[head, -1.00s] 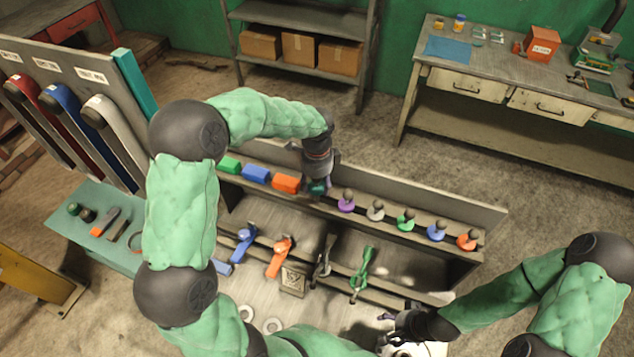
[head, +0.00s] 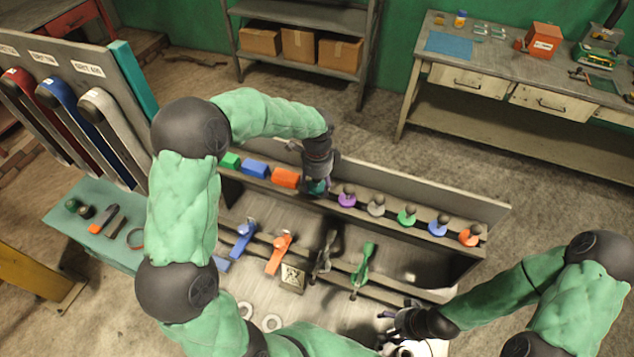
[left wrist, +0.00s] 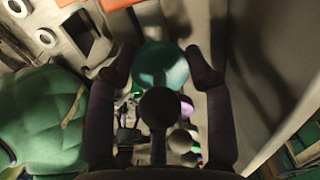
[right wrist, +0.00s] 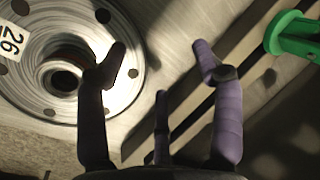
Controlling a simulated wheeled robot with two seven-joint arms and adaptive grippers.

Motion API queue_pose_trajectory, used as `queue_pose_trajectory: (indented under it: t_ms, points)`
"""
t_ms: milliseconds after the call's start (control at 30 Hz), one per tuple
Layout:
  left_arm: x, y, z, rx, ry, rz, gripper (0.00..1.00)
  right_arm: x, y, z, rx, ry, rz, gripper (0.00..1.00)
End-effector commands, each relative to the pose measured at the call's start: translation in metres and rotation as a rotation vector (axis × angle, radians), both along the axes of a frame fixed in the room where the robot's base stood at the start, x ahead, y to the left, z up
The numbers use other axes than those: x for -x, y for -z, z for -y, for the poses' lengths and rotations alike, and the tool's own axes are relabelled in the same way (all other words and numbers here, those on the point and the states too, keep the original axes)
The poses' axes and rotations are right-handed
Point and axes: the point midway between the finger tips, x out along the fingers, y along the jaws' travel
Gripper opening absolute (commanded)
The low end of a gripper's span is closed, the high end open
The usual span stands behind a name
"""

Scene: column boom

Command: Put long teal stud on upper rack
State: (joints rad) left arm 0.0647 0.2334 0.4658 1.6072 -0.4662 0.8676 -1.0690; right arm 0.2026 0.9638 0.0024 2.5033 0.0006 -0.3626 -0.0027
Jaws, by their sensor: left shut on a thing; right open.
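The teal stud (left wrist: 160,68) shows in the left wrist view as a round teal disc between my left fingers (left wrist: 158,72), with a dark round knob (left wrist: 160,108) nearer the camera. In the head view, my left gripper (head: 318,184) points down, shut on the teal stud (head: 320,189), at the upper rack (head: 328,200) between the orange block and the purple stud. I cannot tell whether the stud touches the rack. My right gripper (head: 392,322) is open and empty near the lower right end of the rack; its fingers (right wrist: 163,62) also show in the right wrist view.
Purple (head: 346,199), grey, green, blue and orange (head: 468,238) knobbed studs stand on the upper rack to the right. Green, blue and orange blocks (head: 286,178) sit to the left. Coloured clamps (head: 280,254) line the lower level. A metal disc (right wrist: 112,95) lies below my right gripper.

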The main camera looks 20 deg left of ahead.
Motion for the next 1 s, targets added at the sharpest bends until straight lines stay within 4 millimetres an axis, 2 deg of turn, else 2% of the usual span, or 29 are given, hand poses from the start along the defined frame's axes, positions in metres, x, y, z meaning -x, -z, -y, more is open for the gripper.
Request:
queue_pose_trajectory:
  t_ms: [867, 900, 1000]
  points:
    - [0.000, 0.019, 0.000, 0.000, 0.000, -0.001, 0.18, 0.000, 0.011, 0.000, 0.000, 0.000, 0.000, 0.67]
    - [0.000, 0.019, 0.000, 0.000, 0.000, -0.001, 0.62, 0.000, 0.011, 0.000, 0.000, 0.000, 0.000, 0.67]
    - [0.001, 0.020, 0.000, 0.001, 0.000, -0.002, 0.62, 0.000, 0.011, 0.000, 0.000, 0.000, 0.000, 0.67]
